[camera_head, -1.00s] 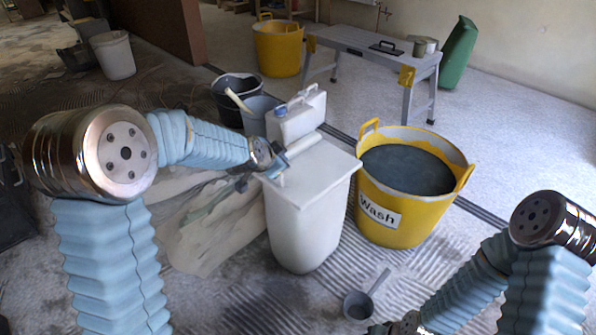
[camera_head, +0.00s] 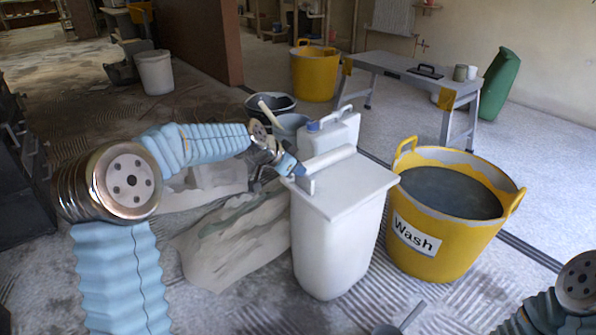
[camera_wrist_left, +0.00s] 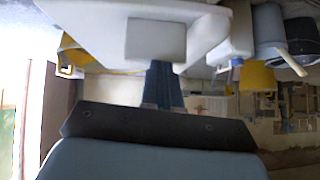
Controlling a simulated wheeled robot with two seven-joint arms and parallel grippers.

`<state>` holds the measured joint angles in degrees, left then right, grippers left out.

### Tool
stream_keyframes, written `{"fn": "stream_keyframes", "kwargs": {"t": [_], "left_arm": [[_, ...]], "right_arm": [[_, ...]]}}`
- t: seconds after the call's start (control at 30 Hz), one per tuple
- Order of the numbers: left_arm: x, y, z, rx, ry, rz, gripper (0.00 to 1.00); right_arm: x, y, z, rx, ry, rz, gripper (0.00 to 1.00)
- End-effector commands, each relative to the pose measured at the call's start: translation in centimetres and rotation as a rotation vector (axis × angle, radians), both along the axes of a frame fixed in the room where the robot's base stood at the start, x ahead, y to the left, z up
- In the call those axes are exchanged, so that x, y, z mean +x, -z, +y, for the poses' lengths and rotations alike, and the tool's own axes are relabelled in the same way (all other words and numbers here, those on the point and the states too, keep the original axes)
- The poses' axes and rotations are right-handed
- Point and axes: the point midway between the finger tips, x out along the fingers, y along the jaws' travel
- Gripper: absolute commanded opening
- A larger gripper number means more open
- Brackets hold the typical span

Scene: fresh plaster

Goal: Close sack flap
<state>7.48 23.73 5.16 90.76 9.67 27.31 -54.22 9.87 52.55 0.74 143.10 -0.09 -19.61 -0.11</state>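A pale beige sack (camera_head: 235,250) lies on the floor left of a white bin (camera_head: 338,240). Its upper side shows a greyish-green streak, and I cannot make out the flap clearly. My left gripper (camera_head: 296,172) is above the sack's right end, at the near-left edge of the bin's white lid (camera_head: 352,190), beside a white bar-shaped handle (camera_head: 328,159). In the left wrist view, its dark blue fingers (camera_wrist_left: 162,85) point at a pale square block (camera_wrist_left: 156,40). I cannot tell whether they grip it.
A yellow wash tub (camera_head: 440,240) with dark liquid stands right of the bin. A white jerrycan (camera_head: 333,132) and dark buckets (camera_head: 270,106) stand behind. A grey folding bench (camera_head: 410,70) is farther back. A ladle handle (camera_head: 413,315) shows at the front.

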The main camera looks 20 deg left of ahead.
Motion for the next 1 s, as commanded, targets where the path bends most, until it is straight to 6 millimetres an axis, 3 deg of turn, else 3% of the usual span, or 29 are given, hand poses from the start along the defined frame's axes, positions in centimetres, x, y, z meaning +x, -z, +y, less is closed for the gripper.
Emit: {"fn": "stream_keyframes", "kwargs": {"t": [0.43,0.63,1.0], "left_arm": [[0.0,-0.6,-0.1,0.001,-0.001,0.000,0.00],[-0.1,-4.9,-0.6,0.001,-0.001,-0.003,0.00],[-5.0,-9.9,2.7,0.000,-0.003,-0.002,0.00]], "right_arm": [[0.0,-0.5,0.0,-0.001,0.000,-0.001,0.53],[0.1,-3.3,-0.2,-0.006,0.003,-0.004,0.53],[0.1,-2.8,-0.3,-0.007,0.004,-0.005,0.53]]}}
